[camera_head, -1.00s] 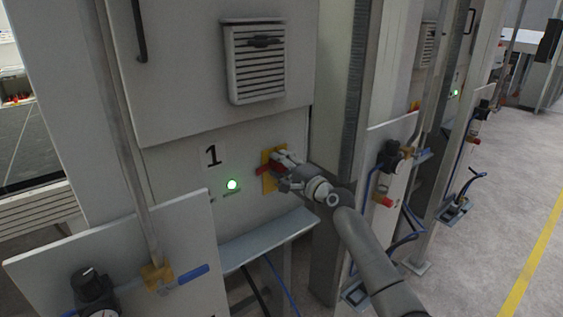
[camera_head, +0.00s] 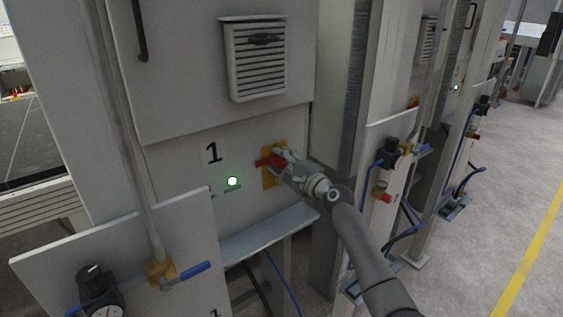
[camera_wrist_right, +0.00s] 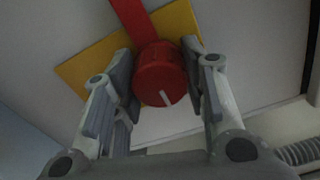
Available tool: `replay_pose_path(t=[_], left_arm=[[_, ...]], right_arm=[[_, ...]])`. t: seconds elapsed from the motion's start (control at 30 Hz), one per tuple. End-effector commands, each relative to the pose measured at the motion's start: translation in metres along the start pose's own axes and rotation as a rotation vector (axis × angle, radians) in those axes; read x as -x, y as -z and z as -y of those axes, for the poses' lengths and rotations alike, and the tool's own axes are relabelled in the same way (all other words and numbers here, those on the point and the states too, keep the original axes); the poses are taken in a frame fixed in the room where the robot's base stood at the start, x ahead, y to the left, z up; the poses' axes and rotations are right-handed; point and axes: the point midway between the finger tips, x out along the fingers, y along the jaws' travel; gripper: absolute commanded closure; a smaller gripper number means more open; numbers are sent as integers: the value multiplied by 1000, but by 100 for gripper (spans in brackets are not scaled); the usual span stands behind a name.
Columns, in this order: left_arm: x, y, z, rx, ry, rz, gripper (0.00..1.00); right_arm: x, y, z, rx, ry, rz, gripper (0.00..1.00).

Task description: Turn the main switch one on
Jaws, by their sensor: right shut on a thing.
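The main switch is a red rotary knob with a red handle on a yellow plate, on the grey cabinet panel marked 1. In the head view its red part (camera_head: 264,162) shows beside my right gripper (camera_head: 281,163), which partly covers it. In the right wrist view the round red knob (camera_wrist_right: 160,76) with a white mark sits between the two fingers of my right gripper (camera_wrist_right: 164,85). The fingers are shut on the knob. The yellow plate (camera_wrist_right: 90,70) lies behind it. My left gripper is not in view.
A lit green lamp (camera_head: 233,181) is left of the switch, under the label 1 (camera_head: 214,152). A vent (camera_head: 259,60) is above. A grey ledge (camera_head: 268,232) juts out below.

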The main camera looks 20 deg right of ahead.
Motion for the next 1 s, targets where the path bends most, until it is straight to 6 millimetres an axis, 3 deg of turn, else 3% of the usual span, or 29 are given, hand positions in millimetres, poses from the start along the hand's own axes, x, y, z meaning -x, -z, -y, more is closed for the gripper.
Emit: replay_pose_path(t=[0.2, 0.57, 0.77, 1.0], left_arm=[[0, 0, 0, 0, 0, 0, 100], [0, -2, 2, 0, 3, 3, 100], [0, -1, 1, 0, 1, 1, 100], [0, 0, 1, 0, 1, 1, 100]], right_arm=[[0, 0, -1, -1, -2, 0, 39], [3, 0, -1, 1, -1, 0, 39], [21, 0, -2, 2, -2, 0, 39], [59, 1, -2, 0, -2, -1, 39]])
